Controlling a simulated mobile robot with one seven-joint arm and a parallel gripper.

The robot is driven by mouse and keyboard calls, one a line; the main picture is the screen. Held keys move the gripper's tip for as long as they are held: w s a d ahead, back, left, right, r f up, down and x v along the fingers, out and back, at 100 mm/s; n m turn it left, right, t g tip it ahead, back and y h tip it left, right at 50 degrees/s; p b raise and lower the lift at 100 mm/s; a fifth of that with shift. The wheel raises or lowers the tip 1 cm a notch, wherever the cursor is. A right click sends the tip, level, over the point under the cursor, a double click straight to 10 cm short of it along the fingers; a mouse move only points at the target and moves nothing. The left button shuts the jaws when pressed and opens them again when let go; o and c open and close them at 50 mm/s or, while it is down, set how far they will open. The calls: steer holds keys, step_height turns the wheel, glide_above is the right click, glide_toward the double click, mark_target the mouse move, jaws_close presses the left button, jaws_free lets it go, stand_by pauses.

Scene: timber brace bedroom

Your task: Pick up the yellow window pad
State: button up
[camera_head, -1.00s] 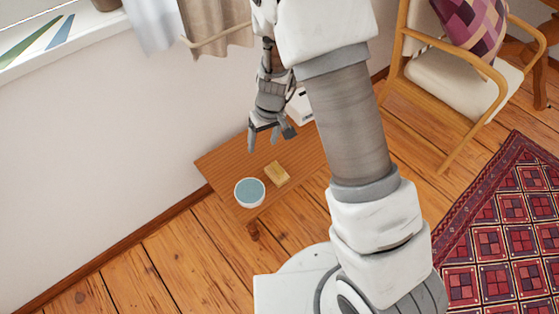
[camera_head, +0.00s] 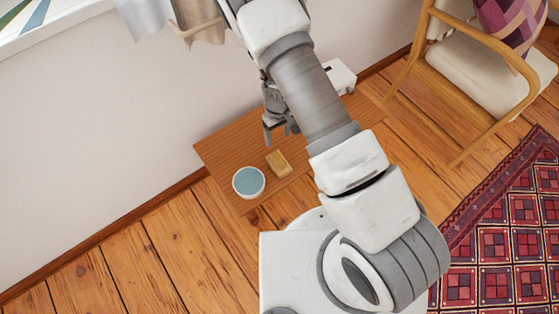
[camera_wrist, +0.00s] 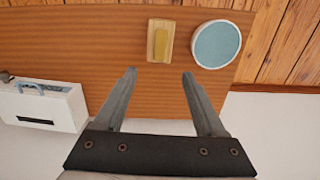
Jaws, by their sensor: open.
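The yellow window pad (camera_head: 279,163) is a small block with a yellow top on a tan base. It lies flat on the low wooden table (camera_head: 222,150), next to a round bowl. In the wrist view the pad (camera_wrist: 160,41) is at the top, beyond my fingertips and between their lines. My gripper (camera_head: 281,134) is above the table, apart from the pad. In the wrist view my gripper (camera_wrist: 159,72) is open with nothing between its fingers. My arm hides part of the table in the head view.
A white bowl with a blue-grey inside (camera_head: 248,182) stands close beside the pad. A white box-like device (camera_head: 341,76) is at the table's other end. A wall runs behind the table. A wooden armchair (camera_head: 490,80) and patterned rug (camera_head: 505,230) are at right.

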steer(key=b, duration=0.3)
glide_toward(279, 159)
steer(key=f, duration=0.5)
steer(key=shift+w+a, duration=0.1)
steer(key=shift+w, duration=0.15)
step_height(279, 159, down, 5)
steer(key=shift+s+f+b, duration=0.1)
steer(key=shift+s+b, duration=0.05)
steer(key=shift+b, duration=0.55)
jaws_close()
